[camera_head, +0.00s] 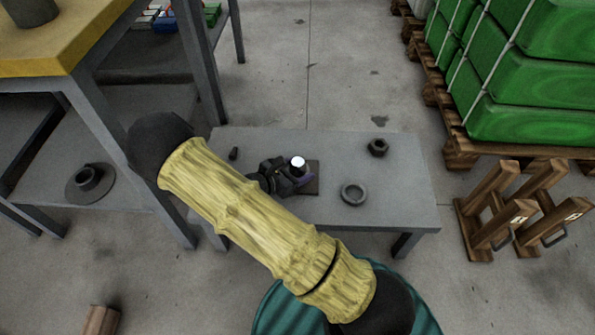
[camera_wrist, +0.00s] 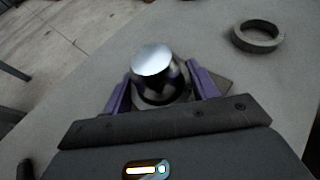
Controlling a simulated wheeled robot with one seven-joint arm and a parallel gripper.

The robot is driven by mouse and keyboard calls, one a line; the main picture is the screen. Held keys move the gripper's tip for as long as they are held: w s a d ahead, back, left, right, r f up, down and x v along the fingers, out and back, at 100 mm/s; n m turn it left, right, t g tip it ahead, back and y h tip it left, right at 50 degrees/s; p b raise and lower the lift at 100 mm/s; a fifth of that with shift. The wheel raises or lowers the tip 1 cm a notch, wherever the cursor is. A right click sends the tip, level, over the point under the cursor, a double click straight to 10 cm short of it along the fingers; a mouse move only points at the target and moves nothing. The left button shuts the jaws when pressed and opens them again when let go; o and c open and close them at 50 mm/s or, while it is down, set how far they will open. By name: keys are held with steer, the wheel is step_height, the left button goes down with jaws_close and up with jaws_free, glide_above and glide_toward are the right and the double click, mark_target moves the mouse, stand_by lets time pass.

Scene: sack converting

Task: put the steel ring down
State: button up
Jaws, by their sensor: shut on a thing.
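My gripper (camera_wrist: 162,92) has its purple fingers closed on both sides of a dark, shiny band, which I take for the steel ring (camera_wrist: 160,98). A bright, polished round-topped post (camera_wrist: 152,60) rises through the middle of this band, so the ring appears to be around it. The post's white top also shows in the head view (camera_head: 298,161), beside my dark gripper (camera_head: 300,181). A dark square plate (camera_head: 313,180) lies under them on the low grey table (camera_head: 395,205). The ring's underside is hidden, so I cannot tell whether it touches the plate.
A loose grey ring (camera_head: 354,205) lies on the table right of the plate. A dark nut-like part (camera_head: 377,148) is behind it, and a small dark piece (camera_head: 233,153) is at the left. Wooden stands (camera_head: 520,215) and green sacks (camera_head: 530,75) are at the right.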

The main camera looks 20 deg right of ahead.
steer(key=o, duration=1.2)
steer(key=shift+f, duration=0.15)
steer(key=shift+s+r, duration=0.1)
steer(key=shift+r, duration=0.2)
steer(key=p+v, duration=0.5)
steer(key=v, duration=0.6)
steer(key=shift+p, duration=0.4)
steer(key=shift+s+a, duration=0.2)
steer(key=shift+a, duration=0.2)
